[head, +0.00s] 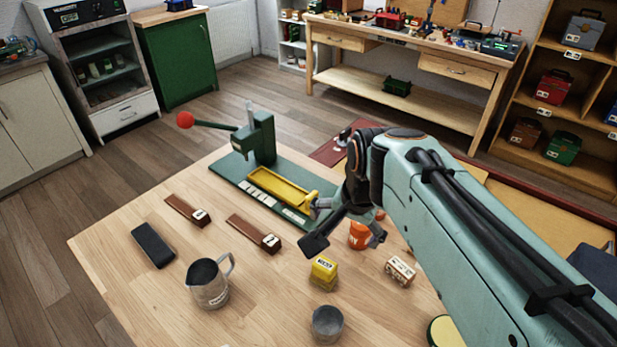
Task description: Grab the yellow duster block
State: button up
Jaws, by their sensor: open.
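The yellow duster block (323,268) sits on the wooden table, right of the metal pitcher and behind a small grey cup. It has a pale label on its side. My gripper (345,241) is open and above the table, behind and slightly right of the block. Its dark fingers are spread and apart from the block, with nothing held between them. The block is in plain view.
An orange cup (359,236) is close to my right finger. A small labelled box (400,271), grey cup (327,324) and metal pitcher (208,284) surround the block. A green press (258,140) with a yellow tray (280,189) stands behind.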

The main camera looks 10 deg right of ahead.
jog(key=w+f+m, duration=0.1)
jog(key=w+f, duration=0.5)
jog(key=w, duration=0.2)
jog(key=g, duration=0.1)
send_over(325, 264)
jog(key=w, duration=0.1)
notch_tip(325, 264, down, 4)
jog(key=f+g, duration=0.1)
jog(key=f, duration=0.5)
jog(key=f+g, duration=0.1)
jog(key=f, duration=0.5)
jog(key=s+f, duration=0.1)
jog(key=f, duration=0.4)
jog(key=shift+f+g, duration=0.4)
jog(key=c, duration=1.4)
